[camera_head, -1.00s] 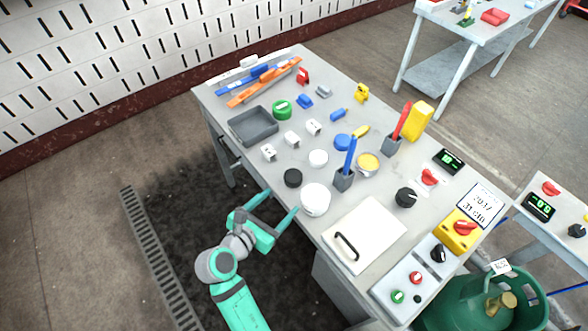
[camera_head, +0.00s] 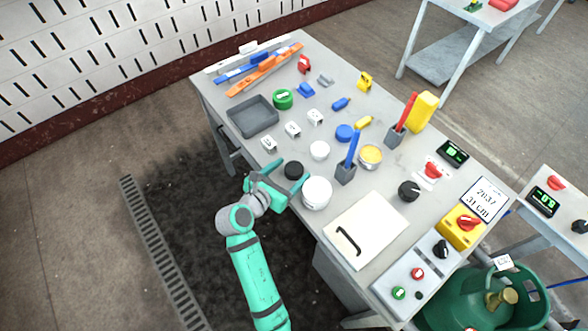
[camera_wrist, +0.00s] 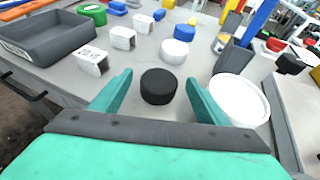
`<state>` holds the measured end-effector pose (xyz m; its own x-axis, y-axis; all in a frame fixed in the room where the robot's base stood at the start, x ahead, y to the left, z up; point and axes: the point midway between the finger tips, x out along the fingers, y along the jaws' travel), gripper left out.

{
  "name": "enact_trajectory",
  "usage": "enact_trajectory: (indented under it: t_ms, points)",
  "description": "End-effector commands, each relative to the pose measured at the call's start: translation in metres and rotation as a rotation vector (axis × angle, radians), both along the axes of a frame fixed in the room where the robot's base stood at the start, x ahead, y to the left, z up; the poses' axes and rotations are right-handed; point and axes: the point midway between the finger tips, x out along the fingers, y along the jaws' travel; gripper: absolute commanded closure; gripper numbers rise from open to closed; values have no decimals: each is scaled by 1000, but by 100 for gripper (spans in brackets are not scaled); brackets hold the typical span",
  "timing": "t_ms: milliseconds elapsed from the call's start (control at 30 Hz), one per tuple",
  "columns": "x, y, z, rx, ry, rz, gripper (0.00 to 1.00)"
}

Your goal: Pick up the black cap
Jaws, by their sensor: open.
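The black cap (camera_head: 293,170) is a short dark cylinder standing on the grey table near its front edge. In the wrist view the black cap (camera_wrist: 158,86) lies between and slightly beyond my two fingers. My gripper (camera_head: 289,171) is open, with one finger on each side of the cap in the head view. It also shows open in the wrist view (camera_wrist: 160,82), with a gap between each finger and the cap. Nothing is held.
A larger white round container (camera_head: 317,192) stands close beside the right finger. A white cap (camera_head: 319,150) and small white blocks (camera_head: 293,129) stand behind. A grey tray (camera_head: 253,117) is at left. A pen holder (camera_head: 345,174) and white board (camera_head: 366,231) are to the right.

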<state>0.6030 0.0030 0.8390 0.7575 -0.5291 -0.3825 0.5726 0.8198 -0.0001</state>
Motion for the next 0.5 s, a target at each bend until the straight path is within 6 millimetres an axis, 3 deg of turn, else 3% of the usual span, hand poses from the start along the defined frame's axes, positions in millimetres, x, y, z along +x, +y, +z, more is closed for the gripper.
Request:
enact_trajectory:
  t_ms: [200,467,500]
  points:
    - [18,-13,-9,-1,0,-2,31]
    - [20,-14,-10,0,0,-1,31]
    - [20,-14,-10,0,0,-1,38]
